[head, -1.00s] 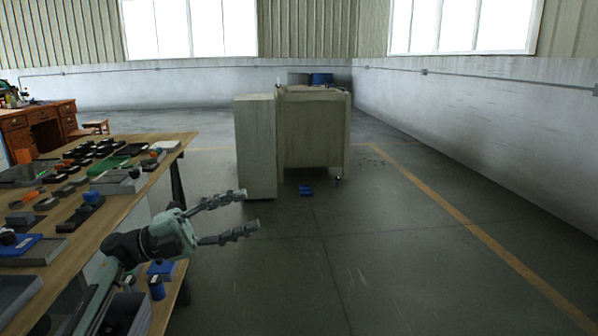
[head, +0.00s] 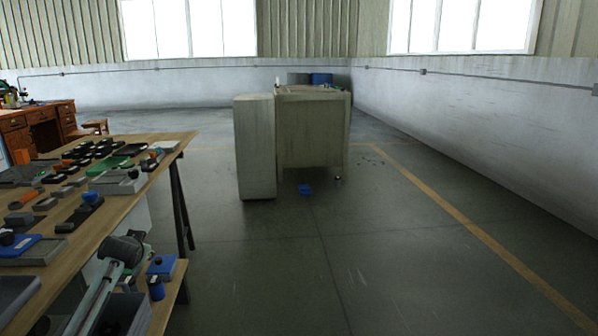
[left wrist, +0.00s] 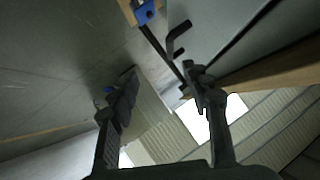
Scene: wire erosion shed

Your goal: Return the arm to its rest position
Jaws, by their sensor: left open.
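My left gripper (left wrist: 163,88) shows in the left wrist view with its two dark fingers spread wide and nothing between them. In the head view the gripper itself is out of sight. Only a pale green and dark link of my left arm shows low at the left, beside the workbench (head: 118,208). In the left wrist view a wooden edge (left wrist: 265,77) and grey panels lie close to the right finger. I cannot tell whether they touch. My right gripper is in neither view.
The workbench carries many small blocks and trays, with blue parts (head: 160,266) on a lower shelf. A tall grey cabinet (head: 256,150) and a beige cabinet (head: 313,130) stand ahead. A small blue object (head: 305,189) lies on the floor. The floor at right is clear.

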